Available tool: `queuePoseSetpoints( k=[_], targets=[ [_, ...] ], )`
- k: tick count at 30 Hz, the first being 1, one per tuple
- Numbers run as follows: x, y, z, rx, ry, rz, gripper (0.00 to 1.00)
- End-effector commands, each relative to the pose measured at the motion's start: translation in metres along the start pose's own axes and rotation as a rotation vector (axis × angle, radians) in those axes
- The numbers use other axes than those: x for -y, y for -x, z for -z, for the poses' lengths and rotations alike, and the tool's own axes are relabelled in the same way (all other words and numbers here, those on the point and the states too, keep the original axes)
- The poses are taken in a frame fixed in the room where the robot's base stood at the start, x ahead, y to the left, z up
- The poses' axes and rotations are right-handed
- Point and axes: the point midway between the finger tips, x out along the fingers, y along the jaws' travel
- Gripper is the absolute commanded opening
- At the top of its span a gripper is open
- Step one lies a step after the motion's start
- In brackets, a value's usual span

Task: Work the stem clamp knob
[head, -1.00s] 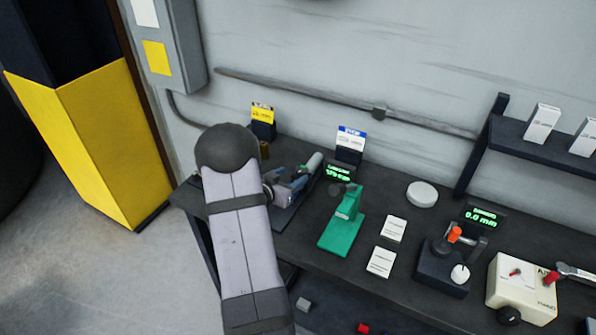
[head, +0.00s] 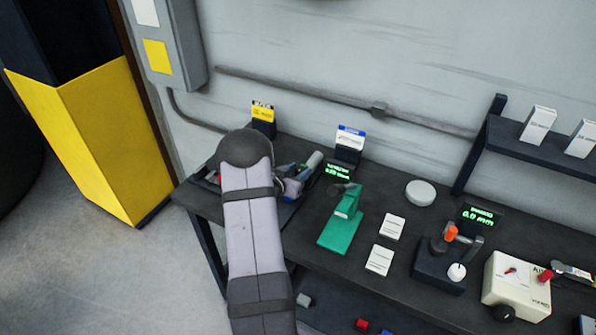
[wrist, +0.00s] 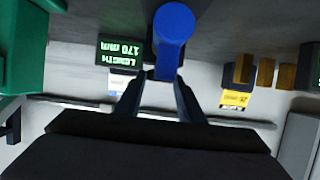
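A blue knob-like part with a round end (wrist: 174,22) and a flat shank shows in the wrist view; I cannot tell if it is the stem clamp knob. My gripper (wrist: 159,82) has its two dark fingers apart, with the blue shank between or just beyond the tips. A gap shows left of the shank; on the right, finger and shank overlap in view, and contact is unclear. In the head view, my arm hides the gripper and much of the fixture (head: 292,187) at the bench's left end.
A length display (wrist: 120,54) reads 170 mm, upside down in the wrist view. A green stand (head: 342,225) is right of the fixture. Further right are a white disc (head: 421,193), a dark fixture with an orange knob (head: 451,233) and a cream box (head: 516,285).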

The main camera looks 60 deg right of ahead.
Motion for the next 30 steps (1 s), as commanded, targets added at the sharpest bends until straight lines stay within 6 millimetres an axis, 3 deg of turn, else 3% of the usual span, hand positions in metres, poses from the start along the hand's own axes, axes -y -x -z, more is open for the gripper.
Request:
queuePoseSetpoints(
  k=[1,3,14,30],
  targets=[
    [0.000,0.000,0.000,0.000,0.000,0.000,0.22],
    [0.000,0.000,0.000,0.000,0.000,0.000,0.12],
    [-0.002,0.000,-0.001,0.000,0.013,0.031,0.12],
    [-0.010,-0.003,-0.002,-0.003,0.116,0.281,0.12]
  ],
)
